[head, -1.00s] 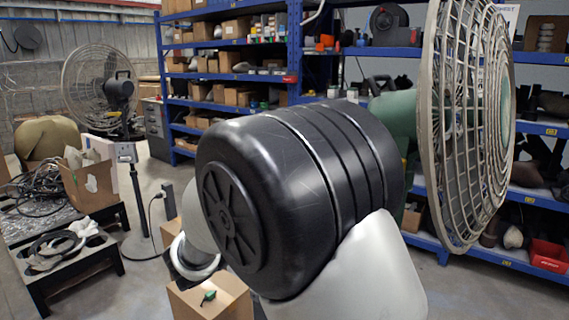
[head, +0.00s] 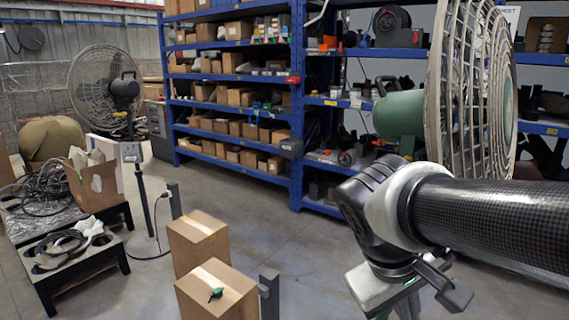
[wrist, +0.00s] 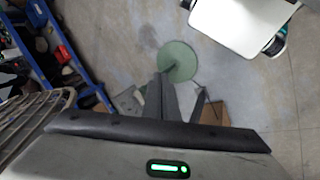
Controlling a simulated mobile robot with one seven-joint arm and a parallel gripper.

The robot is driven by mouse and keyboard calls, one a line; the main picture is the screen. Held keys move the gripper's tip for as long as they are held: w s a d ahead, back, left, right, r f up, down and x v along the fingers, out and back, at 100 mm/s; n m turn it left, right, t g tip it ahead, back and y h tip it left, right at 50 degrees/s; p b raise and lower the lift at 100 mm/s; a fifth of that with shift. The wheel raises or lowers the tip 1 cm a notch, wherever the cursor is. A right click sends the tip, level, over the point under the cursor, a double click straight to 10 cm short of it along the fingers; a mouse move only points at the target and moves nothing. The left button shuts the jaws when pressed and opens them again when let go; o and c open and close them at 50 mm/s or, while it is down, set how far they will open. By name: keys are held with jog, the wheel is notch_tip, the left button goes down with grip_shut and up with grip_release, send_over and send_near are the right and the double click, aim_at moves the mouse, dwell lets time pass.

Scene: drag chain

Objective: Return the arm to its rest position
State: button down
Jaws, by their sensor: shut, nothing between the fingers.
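My arm enters the head view from the right edge, its black tube lying nearly level and ending at a pale and black wrist. My gripper (head: 404,308) hangs below that wrist at the bottom edge, its tips cut off by the frame. In the wrist view the gripper's dark fingers (wrist: 162,82) lie together over the concrete floor with nothing between them. The gripper is shut and empty.
A large caged fan (head: 470,90) with a green motor stands close behind my arm. Blue shelving (head: 298,120) fills the back. Two cardboard boxes (head: 216,295) stand left of the gripper. A low black table (head: 115,262) stands at left.

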jog(key=s+a+r+m+t+y, duration=0.2)
jog(key=s+a+m+t+y, duration=0.1)
jog(key=a+m+y, duration=0.15)
notch_tip(320, 180, up, 16)
jog(key=n+p, duration=0.1)
jog(key=p, duration=1.5)
jog(key=shift+a, duration=0.2)
jog(key=shift+f, duration=0.1)
